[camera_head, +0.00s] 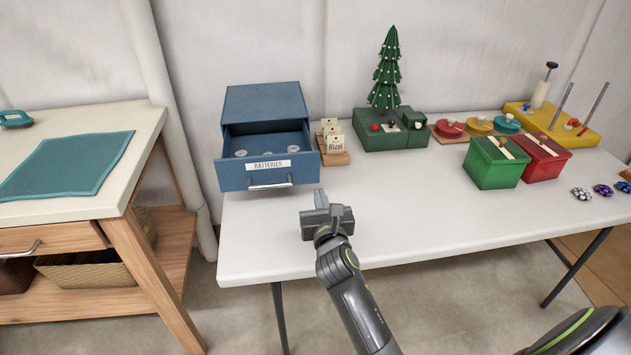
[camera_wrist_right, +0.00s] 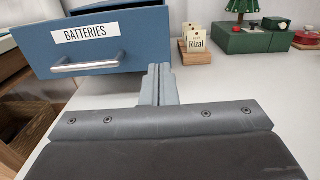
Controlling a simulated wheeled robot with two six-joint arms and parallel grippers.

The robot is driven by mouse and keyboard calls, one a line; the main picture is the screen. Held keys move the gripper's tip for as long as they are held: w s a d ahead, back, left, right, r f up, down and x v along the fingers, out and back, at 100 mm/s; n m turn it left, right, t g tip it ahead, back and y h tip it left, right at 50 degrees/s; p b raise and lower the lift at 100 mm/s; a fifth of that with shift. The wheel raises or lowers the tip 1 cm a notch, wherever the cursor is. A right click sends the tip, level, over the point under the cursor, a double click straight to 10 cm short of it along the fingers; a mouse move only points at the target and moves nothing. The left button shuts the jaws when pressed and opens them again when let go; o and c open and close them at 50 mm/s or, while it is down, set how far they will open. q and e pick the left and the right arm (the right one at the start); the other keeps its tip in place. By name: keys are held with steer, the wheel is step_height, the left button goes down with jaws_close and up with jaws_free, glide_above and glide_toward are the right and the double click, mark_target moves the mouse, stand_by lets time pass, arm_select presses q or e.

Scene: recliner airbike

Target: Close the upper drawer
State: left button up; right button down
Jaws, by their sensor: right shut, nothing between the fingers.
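A blue drawer cabinet (camera_head: 265,104) stands at the left end of the white table. Its upper drawer (camera_head: 233,178) is pulled out toward me, with a "BATTERIES" label and a metal handle on the front. A few small round pale items lie inside it. The drawer front (camera_wrist_right: 138,50) and handle (camera_wrist_right: 88,66) also show in the right wrist view. My right gripper (camera_head: 320,196) is shut and empty, in front of the drawer and to the right of its handle, apart from it. The right wrist view shows the closed fingers (camera_wrist_right: 159,80). My left gripper is not in view.
A card holder (camera_head: 336,158) marked "Rizal" stands right of the drawer. Beyond it are a green box with a small tree (camera_head: 386,75), a green box (camera_head: 494,165) and a red box (camera_head: 545,160). The front of the white table (camera_head: 420,215) is clear. A wooden workbench (camera_head: 110,190) stands left.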

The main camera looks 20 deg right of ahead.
mark_target(314, 171)
steer(key=b+x, duration=0.1)
steer(key=x, duration=0.6)
steer(key=shift+w+d, duration=0.1)
steer(key=shift+w, duration=0.15)
steer(key=shift+w, duration=0.1)
